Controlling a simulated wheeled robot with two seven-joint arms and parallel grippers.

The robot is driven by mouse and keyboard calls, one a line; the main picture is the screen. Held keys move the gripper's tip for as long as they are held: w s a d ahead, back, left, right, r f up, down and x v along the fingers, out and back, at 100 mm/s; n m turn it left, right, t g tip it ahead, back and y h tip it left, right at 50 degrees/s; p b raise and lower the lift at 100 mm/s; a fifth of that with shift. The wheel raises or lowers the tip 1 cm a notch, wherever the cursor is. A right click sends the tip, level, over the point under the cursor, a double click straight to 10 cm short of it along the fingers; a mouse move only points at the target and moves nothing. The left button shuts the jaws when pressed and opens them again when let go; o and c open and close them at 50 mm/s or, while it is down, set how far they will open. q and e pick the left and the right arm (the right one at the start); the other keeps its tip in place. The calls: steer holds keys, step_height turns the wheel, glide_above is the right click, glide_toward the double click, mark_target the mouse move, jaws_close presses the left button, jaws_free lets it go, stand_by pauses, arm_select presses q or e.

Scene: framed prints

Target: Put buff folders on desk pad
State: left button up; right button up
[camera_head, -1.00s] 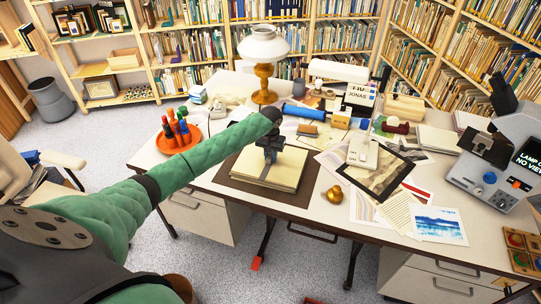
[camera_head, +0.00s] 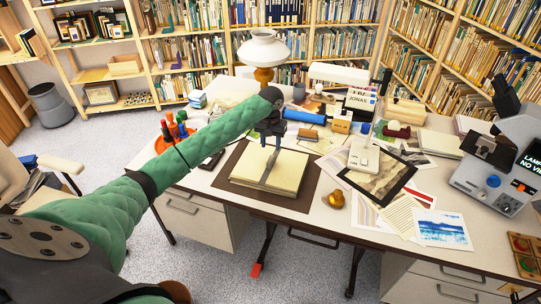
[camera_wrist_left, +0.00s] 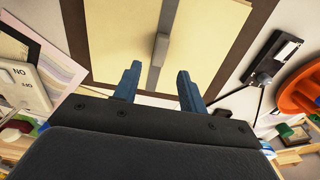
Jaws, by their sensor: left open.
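A stack of buff folders (camera_head: 286,174) lies on the brown desk pad (camera_head: 228,184) on the white desk, with a grey strap across its top. The folders also show in the left wrist view (camera_wrist_left: 115,40), inside the dark brown pad border (camera_wrist_left: 262,30). My left gripper (camera_head: 269,142) is above the far edge of the folders. In the left wrist view its blue-grey fingers (camera_wrist_left: 157,85) are apart and empty, with the grey strap lying between and beyond them. I cannot tell the exact gap to the folders. My right gripper does not show.
An orange tray of bottles (camera_head: 187,141) is at the left, a lamp (camera_head: 263,50) behind my arm. A microscope-like machine (camera_head: 495,165) stands at far right.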

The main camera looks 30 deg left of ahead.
arm_select(q)
steer(key=shift+r, duration=1.7)
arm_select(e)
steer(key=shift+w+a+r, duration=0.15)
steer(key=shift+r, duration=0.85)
